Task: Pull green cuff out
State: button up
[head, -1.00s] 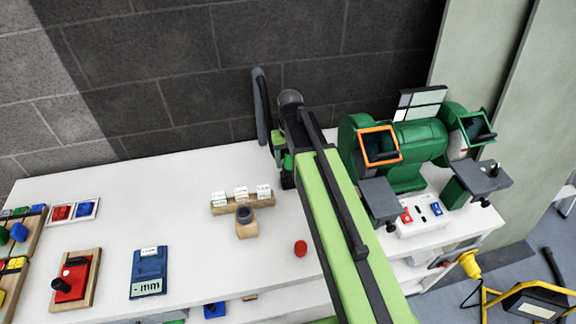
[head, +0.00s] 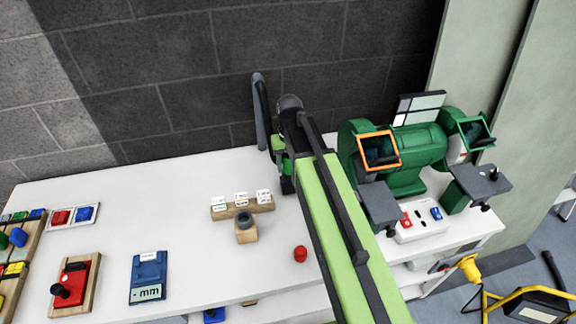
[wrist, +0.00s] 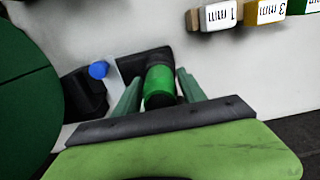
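The green cuff (wrist: 159,88) is a short bright green cylinder in the wrist view, around or on a darker round part that stands on a black base (wrist: 140,62). My gripper (wrist: 160,85) has one grey-green finger on each side of the cuff. A narrow gap shows between the left finger and the cuff; contact on the right is unclear. The fingers look open around it.
A green bench grinder (head: 415,145) stands right of my arm; a large dark green shape (wrist: 22,85) fills the wrist view's left edge. A wooden rack (head: 242,207) with labelled blocks, a small wooden post (head: 246,233) and a red knob (head: 300,254) stand left. The wall is close behind.

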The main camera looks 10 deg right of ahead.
grip_shut()
jog(key=shift+r+p, duration=3)
jog(key=shift+r, duration=0.1)
jog(key=shift+r+p, duration=2.95)
jog(key=shift+p, duration=0.1)
